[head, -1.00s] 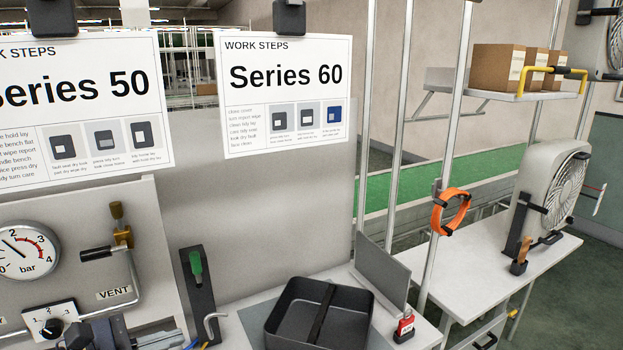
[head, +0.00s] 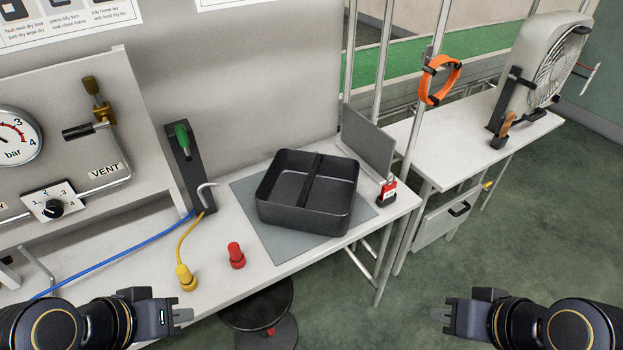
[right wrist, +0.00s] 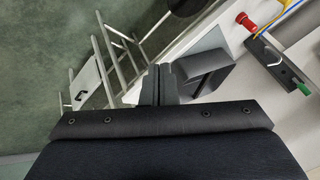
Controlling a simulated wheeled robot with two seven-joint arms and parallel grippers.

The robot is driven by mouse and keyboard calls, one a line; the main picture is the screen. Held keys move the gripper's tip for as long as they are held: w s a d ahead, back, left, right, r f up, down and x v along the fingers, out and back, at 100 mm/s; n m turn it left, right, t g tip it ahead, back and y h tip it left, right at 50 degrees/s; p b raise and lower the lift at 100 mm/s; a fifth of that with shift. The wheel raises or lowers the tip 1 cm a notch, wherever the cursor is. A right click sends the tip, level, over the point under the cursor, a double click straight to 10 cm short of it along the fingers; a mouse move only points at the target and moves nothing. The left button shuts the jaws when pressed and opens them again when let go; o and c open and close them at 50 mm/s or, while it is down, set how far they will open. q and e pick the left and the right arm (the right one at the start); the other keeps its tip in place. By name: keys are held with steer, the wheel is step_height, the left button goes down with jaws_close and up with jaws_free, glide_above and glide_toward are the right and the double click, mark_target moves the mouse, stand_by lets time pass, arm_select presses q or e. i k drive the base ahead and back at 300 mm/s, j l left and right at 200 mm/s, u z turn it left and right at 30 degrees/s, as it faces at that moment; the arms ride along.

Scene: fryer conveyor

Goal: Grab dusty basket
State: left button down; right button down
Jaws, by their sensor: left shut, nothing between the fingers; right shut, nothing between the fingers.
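The basket is a dark grey open bin (head: 307,216) with a central bar across its top. It stands upright on a grey mat (head: 275,245) on the white bench; no dust can be made out. It also shows in the right wrist view (right wrist: 202,66), past the fingers. My left gripper (head: 188,314) is shut and empty, in front of the bench, left of and nearer than the bin. My right gripper (head: 440,315) is shut and empty, over the floor, right of and nearer than the bin. It also shows in the right wrist view (right wrist: 158,70). Neither touches the bin.
A red plug (head: 236,256) and a yellow connector (head: 186,278) stand left of the mat. A grey upright plate (head: 368,142) and red padlock (head: 387,192) are right of the bin. A black stool (head: 257,305) is below the bench edge. A pole carries an orange loop (head: 440,80).

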mark_target(310, 190)
steer(key=i+l+u, duration=0.2)
steer(key=u, duration=0.3)
steer(key=i+l+u, duration=0.25)
steer(key=u, duration=0.25)
steer(key=i+l+u, duration=0.15)
steer(key=l+u, duration=0.35)
steer(key=j, duration=0.1)
